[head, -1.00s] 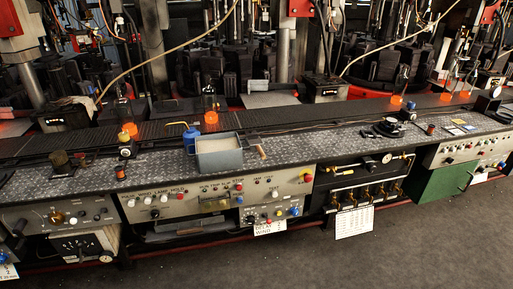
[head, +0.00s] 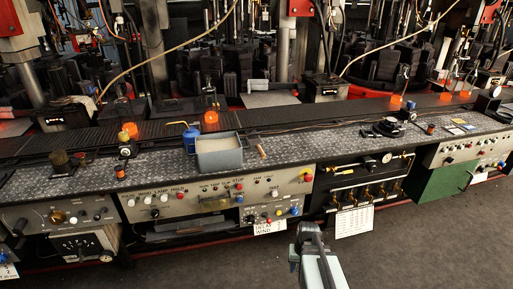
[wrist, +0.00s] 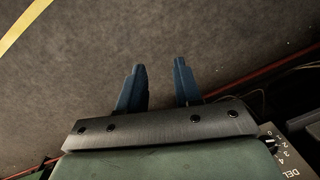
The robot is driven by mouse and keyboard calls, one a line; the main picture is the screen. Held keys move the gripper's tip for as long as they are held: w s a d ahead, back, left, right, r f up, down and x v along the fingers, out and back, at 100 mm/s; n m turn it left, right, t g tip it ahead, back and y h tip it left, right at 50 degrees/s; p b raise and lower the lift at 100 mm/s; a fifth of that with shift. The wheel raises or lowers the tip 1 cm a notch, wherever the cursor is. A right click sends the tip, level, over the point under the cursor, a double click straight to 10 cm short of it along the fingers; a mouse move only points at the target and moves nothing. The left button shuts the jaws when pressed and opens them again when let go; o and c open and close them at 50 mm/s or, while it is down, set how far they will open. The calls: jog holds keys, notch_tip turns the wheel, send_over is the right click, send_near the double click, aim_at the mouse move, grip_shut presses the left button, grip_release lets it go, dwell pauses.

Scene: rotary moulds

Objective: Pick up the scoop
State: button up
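The scoop (head: 261,151) appears to be the small tool with a brown handle just right of the grey bin on the bench. Its handle points toward the front edge; its head is too small and dark to make out. My gripper (wrist: 159,68) is open in the wrist view, with two blue fingers apart and only floor between them. In the head view my arm's end is at the bottom, in front of the bench and well away from the scoop.
A control panel with knobs and buttons (head: 215,190) forms the bench front. A white paper sheet (head: 354,222) hangs at right. Floor in front is clear.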

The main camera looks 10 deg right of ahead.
jog(key=w+d+r+m+t+y, duration=0.1)
jog(key=w+d+r+t, duration=0.15)
jog(key=w+r, duration=0.6)
jog(key=w+d+r+t+y, duration=0.1)
jog(key=w+r+t, duration=0.25)
jog(key=r, duration=0.95)
jog(key=w+d+r+m+t+y, duration=0.1)
jog(key=w+d+r+t, duration=0.1)
jog(key=w+r, duration=0.7)
jog(key=t+y, duration=0.3)
send_near(258, 147)
jog(key=shift+w+f, duration=0.75)
jog(key=shift+x, duration=3)
jog(key=shift+s+a+f, duration=0.1)
jog(key=shift+s+a, duration=0.05)
jog(key=shift+s, duration=0.05)
jog(key=shift+c, duration=0.4)
grip_shut()
